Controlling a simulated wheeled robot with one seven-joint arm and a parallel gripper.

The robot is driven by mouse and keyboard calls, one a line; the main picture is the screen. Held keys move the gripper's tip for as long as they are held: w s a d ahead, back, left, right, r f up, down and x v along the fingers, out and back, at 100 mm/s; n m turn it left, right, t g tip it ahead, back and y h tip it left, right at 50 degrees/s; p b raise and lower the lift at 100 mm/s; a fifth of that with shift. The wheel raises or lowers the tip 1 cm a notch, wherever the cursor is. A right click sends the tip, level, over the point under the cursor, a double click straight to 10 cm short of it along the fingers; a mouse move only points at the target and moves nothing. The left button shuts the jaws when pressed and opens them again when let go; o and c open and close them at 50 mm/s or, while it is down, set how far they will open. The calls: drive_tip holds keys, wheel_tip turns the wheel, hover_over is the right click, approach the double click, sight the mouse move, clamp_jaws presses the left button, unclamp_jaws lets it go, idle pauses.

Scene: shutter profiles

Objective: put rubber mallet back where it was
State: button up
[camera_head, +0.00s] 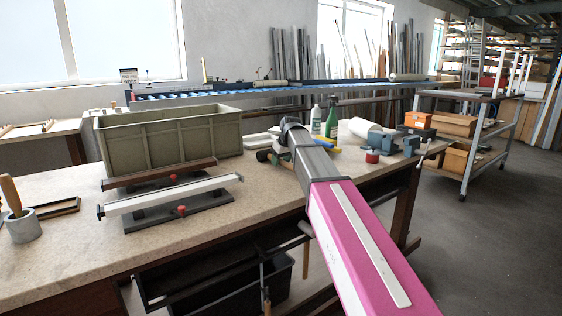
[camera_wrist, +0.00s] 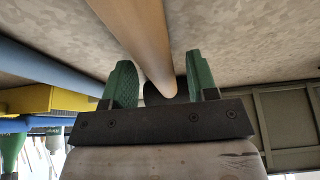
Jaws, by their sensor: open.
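My gripper (camera_head: 272,158) is low over the workbench, right of the crate; its green fingertips also show in the wrist view (camera_wrist: 166,84). The jaws are open. A tan wooden handle (camera_wrist: 140,40), which looks like the rubber mallet's, runs from the top edge of the wrist view to between the two fingers. I see a gap on its right side; contact with the left finger cannot be told. A dark part (camera_wrist: 181,88) shows beside the handle's end, and I cannot tell if it is the mallet head. In the head view my arm and gripper mostly hide this spot.
A grey-green crate (camera_head: 165,142) stands left of my gripper. Profiles on dark bases (camera_head: 170,193) lie in front of it. A grey cup (camera_head: 22,227) with a wooden handle is at far left. Bottles (camera_head: 331,118), a white roll (camera_head: 366,129) and blue tools (camera_head: 400,146) crowd the right.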

drive_tip(key=v, duration=1.2)
drive_tip(key=shift+r, duration=0.1)
idle(1.3)
